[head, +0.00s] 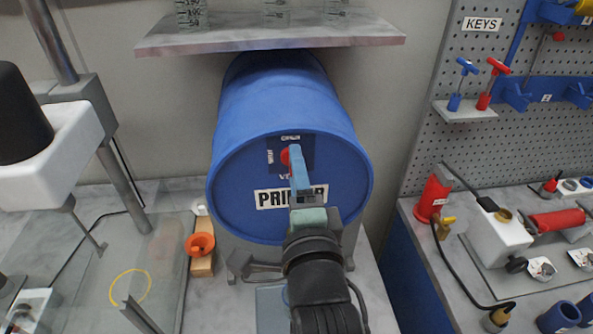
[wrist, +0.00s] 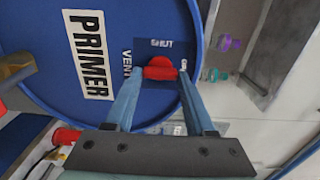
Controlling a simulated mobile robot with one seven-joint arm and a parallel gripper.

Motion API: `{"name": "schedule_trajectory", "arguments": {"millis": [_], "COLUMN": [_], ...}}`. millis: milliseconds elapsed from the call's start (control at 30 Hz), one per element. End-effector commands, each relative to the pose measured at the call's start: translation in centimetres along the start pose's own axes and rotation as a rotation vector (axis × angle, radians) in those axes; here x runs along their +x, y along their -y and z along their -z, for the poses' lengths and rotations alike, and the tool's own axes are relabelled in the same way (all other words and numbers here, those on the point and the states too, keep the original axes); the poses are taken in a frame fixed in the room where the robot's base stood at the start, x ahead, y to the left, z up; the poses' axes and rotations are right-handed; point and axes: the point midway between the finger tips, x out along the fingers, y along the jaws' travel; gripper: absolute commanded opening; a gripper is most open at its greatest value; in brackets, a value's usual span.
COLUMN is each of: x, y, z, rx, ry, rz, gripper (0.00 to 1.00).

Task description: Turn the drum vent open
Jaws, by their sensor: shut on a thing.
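The blue drum (head: 270,100) lies on its side on a stand, with its round end facing me and a PRIMER label on it. The red vent knob (head: 285,156) sits on a dark blue plate high on that end. In the wrist view the red vent knob (wrist: 160,70) is between the blue fingers of my gripper (wrist: 158,74), which is shut on it. In the head view my gripper (head: 296,160) reaches up to the knob and hides part of the plate and the PRIMER label.
A stone shelf (head: 270,35) with glassware hangs above the drum. A mixer stand (head: 75,100) is at left.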

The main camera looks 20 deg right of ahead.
Motion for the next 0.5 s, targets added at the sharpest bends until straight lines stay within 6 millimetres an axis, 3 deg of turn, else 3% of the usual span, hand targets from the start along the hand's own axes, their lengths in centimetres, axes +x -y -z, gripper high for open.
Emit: {"name": "schedule_trajectory", "arguments": {"millis": [400,433,500], "x": [0.0,0.0,0.0], "y": [-0.05,-0.05,-0.05], "z": [-0.04,-0.04,-0.03], "rx": [0.011,0.011,0.011], "ry": [0.001,0.001,0.001], "rz": [-0.001,-0.001,-0.001], "gripper": [0.0,0.57,0.69]}}
